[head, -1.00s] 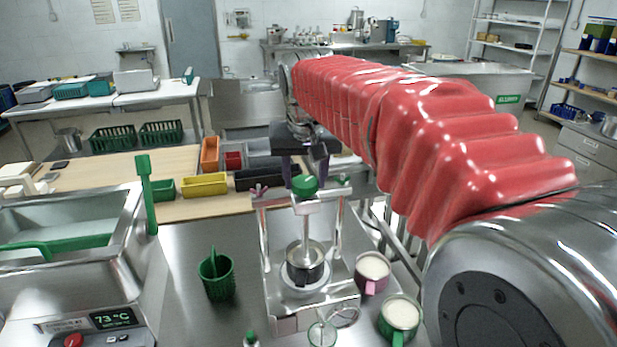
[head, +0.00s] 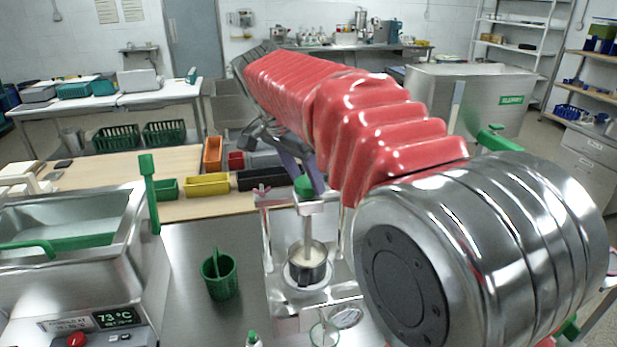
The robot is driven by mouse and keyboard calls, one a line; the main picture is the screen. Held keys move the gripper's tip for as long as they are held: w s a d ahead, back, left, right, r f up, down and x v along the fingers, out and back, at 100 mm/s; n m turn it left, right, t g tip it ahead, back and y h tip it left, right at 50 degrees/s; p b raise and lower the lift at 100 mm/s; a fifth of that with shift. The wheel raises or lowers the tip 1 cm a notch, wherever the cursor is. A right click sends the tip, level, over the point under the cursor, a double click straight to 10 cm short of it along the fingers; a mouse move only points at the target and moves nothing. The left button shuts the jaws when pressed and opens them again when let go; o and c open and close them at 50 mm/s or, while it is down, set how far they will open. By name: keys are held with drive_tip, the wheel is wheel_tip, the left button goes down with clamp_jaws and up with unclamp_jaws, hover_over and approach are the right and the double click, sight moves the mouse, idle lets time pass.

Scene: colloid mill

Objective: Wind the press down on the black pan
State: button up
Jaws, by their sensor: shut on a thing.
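The press (head: 268,240) is a metal frame on the steel bench, with a green knob (head: 304,187) on top of its upright spindle (head: 307,225). The black pan (head: 308,275) sits on the press base under the spindle, whose lower end reaches down into the pan's opening. I cannot tell whether it touches anything inside. My gripper (head: 304,178) comes in tilted from the upper left, its fingers shut around the green knob. My arm hides the right side of the press.
A green cup (head: 219,277) stands on the bench left of the press. A small glass (head: 323,334) and a green-capped bottle (head: 252,339) are at the front. A steel bath (head: 75,225) with a display is at left. Coloured bins (head: 206,185) sit behind.

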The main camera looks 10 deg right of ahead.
drive_tip(key=shift+w+a+m+g, duration=0.1)
drive_tip(key=shift+m+g, duration=0.2)
drive_tip(key=shift+m, duration=0.8)
drive_tip(key=o, duration=1)
drive_tip(key=shift+h, duration=0.3)
drive_tip(key=shift+o, duration=0.2)
drive_tip(key=v, duration=1.3)
drive_tip(key=shift+r, duration=0.35)
